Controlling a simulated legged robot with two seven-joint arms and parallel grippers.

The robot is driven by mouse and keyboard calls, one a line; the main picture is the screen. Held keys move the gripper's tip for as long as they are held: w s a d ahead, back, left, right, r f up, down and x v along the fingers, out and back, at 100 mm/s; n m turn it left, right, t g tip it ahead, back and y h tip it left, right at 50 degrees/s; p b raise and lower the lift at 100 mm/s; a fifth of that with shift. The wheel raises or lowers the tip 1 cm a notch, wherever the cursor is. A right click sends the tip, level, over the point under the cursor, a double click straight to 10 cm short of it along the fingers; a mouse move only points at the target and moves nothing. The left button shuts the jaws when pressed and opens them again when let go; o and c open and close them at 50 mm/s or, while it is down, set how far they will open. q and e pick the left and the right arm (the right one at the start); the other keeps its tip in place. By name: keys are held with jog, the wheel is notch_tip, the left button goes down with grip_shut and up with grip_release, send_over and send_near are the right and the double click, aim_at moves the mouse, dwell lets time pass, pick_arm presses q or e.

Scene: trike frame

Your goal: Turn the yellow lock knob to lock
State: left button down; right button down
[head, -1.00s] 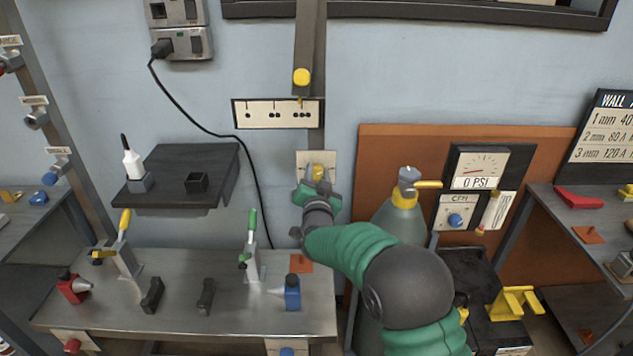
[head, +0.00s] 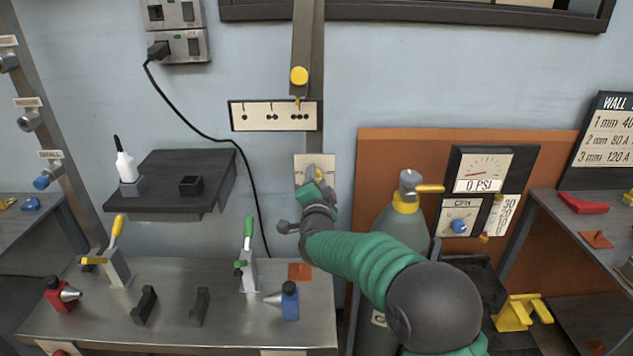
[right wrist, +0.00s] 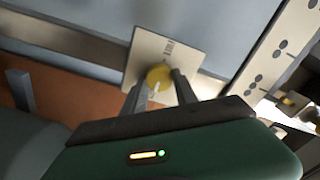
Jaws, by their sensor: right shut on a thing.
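The yellow lock knob (right wrist: 159,77) sits on a pale square plate (right wrist: 178,48) on the wall post, seen in the right wrist view. My right gripper (right wrist: 158,90) has one finger on each side of the knob and is shut on it. In the head view the plate (head: 303,164) shows above my right gripper (head: 315,176), which hides most of the knob. A white mark shows on the knob's face; the plate's lettering is too blurred to read. My left gripper is not in view.
A dotted panel (head: 274,116) and a yellow round knob (head: 299,76) are on the post above. A gas cylinder (head: 402,222) stands right of my arm. A metal bench (head: 180,325) with clamps is at the lower left, and a black shelf (head: 180,170) is on the wall.

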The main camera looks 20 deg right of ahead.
jog(key=shift+a+f, duration=0.2)
jog(key=shift+f, duration=0.25)
jog(key=c, duration=1.3)
grip_release()
jog(key=shift+c, duration=0.2)
jog(key=o, duration=0.4)
jog(key=shift+w, duration=0.15)
jog(key=shift+r, duration=0.25)
jog(key=p+v, duration=0.2)
jog(key=v, duration=1.5)
